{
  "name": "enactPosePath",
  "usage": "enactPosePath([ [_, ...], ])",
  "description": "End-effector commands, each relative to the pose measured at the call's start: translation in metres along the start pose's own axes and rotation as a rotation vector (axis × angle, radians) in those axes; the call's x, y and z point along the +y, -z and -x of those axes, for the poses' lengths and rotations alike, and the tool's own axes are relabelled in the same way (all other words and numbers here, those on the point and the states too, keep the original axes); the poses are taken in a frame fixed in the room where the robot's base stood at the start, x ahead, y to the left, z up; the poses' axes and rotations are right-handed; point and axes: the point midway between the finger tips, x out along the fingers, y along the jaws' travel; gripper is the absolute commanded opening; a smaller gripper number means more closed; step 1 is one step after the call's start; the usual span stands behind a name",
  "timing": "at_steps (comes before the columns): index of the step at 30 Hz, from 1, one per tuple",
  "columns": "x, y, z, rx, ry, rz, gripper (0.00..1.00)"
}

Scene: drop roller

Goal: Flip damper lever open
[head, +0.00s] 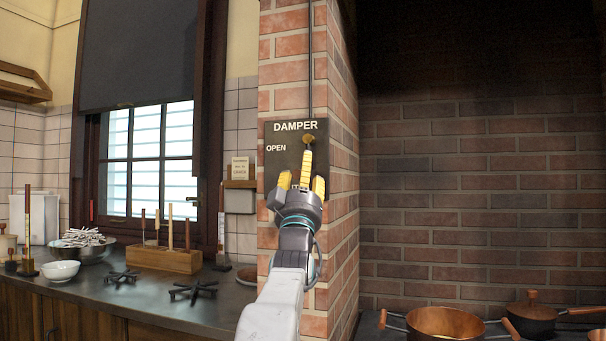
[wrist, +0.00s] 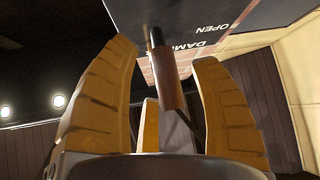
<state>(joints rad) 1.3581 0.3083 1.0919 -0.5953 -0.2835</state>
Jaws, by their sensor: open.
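The damper plate (head: 281,165) is dark, fixed to a brick column, and marked DAMPER with OPEN at its left. A lower label is mostly hidden behind my gripper (head: 301,181). A brass pivot (head: 309,138) sits near the plate's top. In the wrist view the lever's brown handle (wrist: 172,92), on a dark rod, stands between the spread yellow fingers of my gripper (wrist: 163,54). I see gaps on both sides of the handle. My gripper is open in front of the plate, below the pivot. In the head view it hides most of the lever.
A counter (head: 150,300) at the left holds a wooden block (head: 165,259) with upright tools, a white bowl (head: 61,270) and black trivets. A copper pot (head: 445,324) and a dark lidded pan (head: 535,318) stand at lower right. A thin rod (head: 310,60) runs up the column.

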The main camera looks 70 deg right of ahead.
Motion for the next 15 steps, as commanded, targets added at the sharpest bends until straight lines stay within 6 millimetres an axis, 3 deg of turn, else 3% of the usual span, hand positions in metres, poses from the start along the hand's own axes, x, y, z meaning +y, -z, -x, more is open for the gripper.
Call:
enactPosePath([
  [3,0.0000,0.0001,0.0001,0.000,0.000,0.000,0.58],
  [15,0.0001,0.0004,0.0001,0.001,0.000,0.000,0.23],
])
